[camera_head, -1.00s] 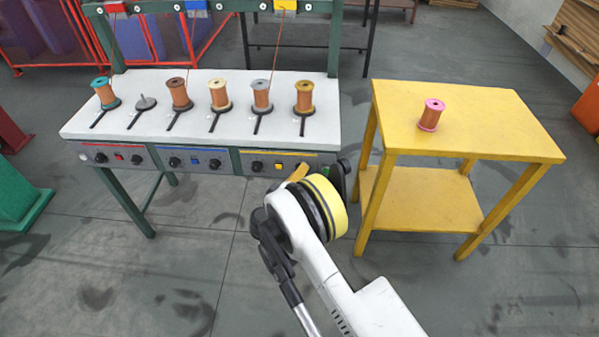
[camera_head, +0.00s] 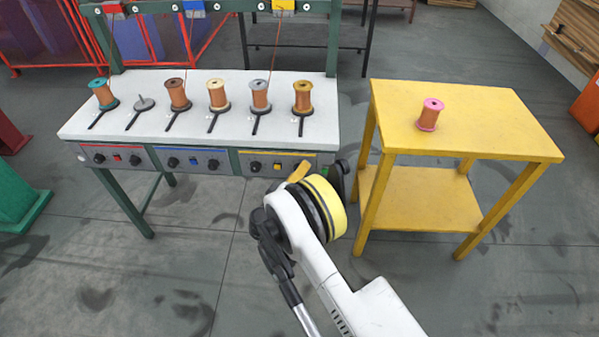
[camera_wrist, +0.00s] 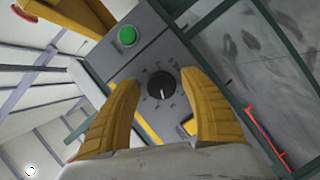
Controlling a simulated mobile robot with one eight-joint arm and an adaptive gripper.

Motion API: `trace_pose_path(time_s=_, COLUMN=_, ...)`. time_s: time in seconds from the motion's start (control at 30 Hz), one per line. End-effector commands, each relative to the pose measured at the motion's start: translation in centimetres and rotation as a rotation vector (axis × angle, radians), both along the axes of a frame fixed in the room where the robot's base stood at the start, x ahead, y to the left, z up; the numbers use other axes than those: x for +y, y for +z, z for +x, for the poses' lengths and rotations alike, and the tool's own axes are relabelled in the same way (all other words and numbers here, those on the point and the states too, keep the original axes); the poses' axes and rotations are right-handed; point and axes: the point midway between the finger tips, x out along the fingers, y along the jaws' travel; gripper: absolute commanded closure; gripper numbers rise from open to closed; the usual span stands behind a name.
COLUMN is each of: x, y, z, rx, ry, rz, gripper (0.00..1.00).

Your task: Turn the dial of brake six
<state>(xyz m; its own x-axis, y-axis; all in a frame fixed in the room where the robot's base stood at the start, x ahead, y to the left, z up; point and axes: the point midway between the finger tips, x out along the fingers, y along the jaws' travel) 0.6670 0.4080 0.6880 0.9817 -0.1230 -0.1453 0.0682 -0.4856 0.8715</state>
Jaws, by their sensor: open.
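In the wrist view a round black dial (camera_wrist: 161,85) with a white pointer line sits on a grey panel (camera_wrist: 150,58) with scale marks around it. My gripper (camera_wrist: 157,78) is open, one yellow finger appearing on each side of the dial. I cannot tell whether either finger touches it. In the head view my gripper (camera_head: 299,173) is at the right end of the bench's front panel, mostly hidden behind my wrist. The dial there is hidden behind it. Another dark dial (camera_head: 256,166) shows to the left on the same yellow-striped panel section.
A green button (camera_wrist: 127,36) is beside the dial. The white bench (camera_head: 205,128) carries several spools and one empty spindle (camera_head: 145,103). A yellow table (camera_head: 480,120) with a pink spool (camera_head: 430,114) stands at right, with a narrow gap between. Floor in front is clear.

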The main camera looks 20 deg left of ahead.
Motion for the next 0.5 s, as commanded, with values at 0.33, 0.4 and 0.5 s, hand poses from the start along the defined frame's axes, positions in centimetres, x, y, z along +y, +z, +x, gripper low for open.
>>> trace_pose_path(time_s=0.33, x=0.7, y=0.7, z=-4.7, rx=0.000, ry=0.002, rz=0.000, gripper=0.47)
trace_pose_path(time_s=0.4, x=0.8, y=0.9, z=-5.8, rx=0.000, ry=0.002, rz=0.000, gripper=0.47)
trace_pose_path(time_s=0.5, x=0.8, y=1.0, z=-6.8, rx=-0.001, ry=0.000, rz=0.000, gripper=0.47)
